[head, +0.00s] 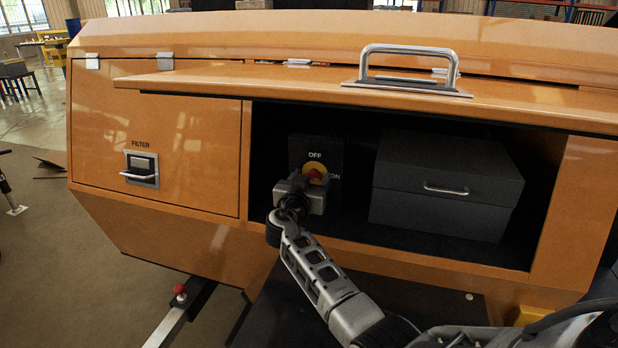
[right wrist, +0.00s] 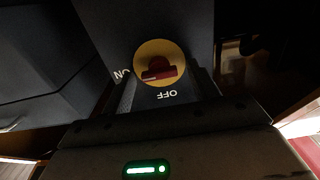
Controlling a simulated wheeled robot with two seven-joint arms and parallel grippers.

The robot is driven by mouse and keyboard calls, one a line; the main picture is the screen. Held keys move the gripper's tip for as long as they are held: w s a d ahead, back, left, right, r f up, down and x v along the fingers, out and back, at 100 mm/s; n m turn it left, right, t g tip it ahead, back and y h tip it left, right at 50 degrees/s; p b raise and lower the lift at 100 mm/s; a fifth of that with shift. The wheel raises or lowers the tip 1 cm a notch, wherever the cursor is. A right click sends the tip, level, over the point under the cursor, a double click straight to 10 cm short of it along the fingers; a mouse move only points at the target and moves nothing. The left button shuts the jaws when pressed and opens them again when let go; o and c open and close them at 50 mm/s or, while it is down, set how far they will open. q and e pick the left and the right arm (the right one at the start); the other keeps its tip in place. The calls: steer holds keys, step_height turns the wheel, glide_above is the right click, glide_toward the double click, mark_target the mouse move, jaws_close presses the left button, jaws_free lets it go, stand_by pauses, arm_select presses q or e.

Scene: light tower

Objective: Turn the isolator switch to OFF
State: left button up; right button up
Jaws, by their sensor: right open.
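The isolator switch is a red knob on a yellow disc (head: 316,173), mounted on a dark box (head: 326,155) inside the open compartment. OFF is printed above the disc and ON to its right. The right wrist view shows the switch (right wrist: 160,66) upside down, with OFF below and ON at the left; the red handle bar lies nearly level, roughly in line with ON. My right gripper (head: 305,186) is in front of the switch and partly hides it. In the right wrist view its open fingers (right wrist: 164,88) stand either side of the disc's lower part; contact cannot be told.
A grey box with a handle (head: 446,188) stands right of the switch in the compartment. The orange lid (head: 300,86) is raised above, with a metal handle (head: 410,68). A closed FILTER panel (head: 155,140) is at the left.

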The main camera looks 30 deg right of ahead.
steer(key=c, duration=1)
arm_select(q)
steer(key=shift+s, duration=0.15)
steer(key=shift+f+b, duration=0.2)
steer(key=shift+b, duration=0.1)
arm_select(e)
steer(key=shift+f+n, duration=0.1)
steer(key=shift+n, duration=0.3)
steer(key=shift+n+b, duration=0.45)
steer(key=shift+n, duration=0.05)
arm_select(q)
steer(key=shift+d+f, duration=0.1)
steer(key=shift+d, duration=0.05)
arm_select(e)
steer(key=n, duration=1.6)
steer(key=shift+w+a+f, duration=0.1)
steer(key=shift+a, duration=0.05)
steer(key=shift+n, duration=0.3)
